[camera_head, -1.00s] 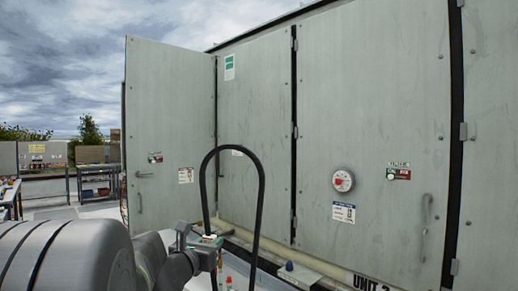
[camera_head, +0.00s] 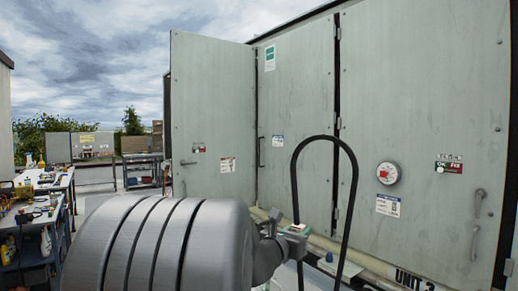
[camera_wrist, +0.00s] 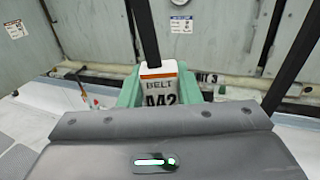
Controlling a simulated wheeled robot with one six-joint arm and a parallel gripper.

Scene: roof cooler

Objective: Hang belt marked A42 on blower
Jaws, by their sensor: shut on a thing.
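The belt (camera_head: 325,138) is a black loop standing up as a tall arch from my gripper (camera_head: 293,232). In the wrist view the belt's strand (camera_wrist: 146,35) rises from a white tag with an orange band reading "BELT A42" (camera_wrist: 160,88). The green fingers of my gripper (camera_wrist: 160,92) are shut around the tagged part. The other strand (camera_wrist: 288,55) of the belt runs at the right. The lower part of the loop is hidden. No blower can be made out in either view.
The grey cooler unit (camera_head: 300,120) fills the right, with an open door (camera_head: 212,115) at its left end. A round gauge (camera_head: 389,173) and a door handle (camera_head: 477,222) are on its panels. A workbench (camera_head: 62,183) with tools stands at far left.

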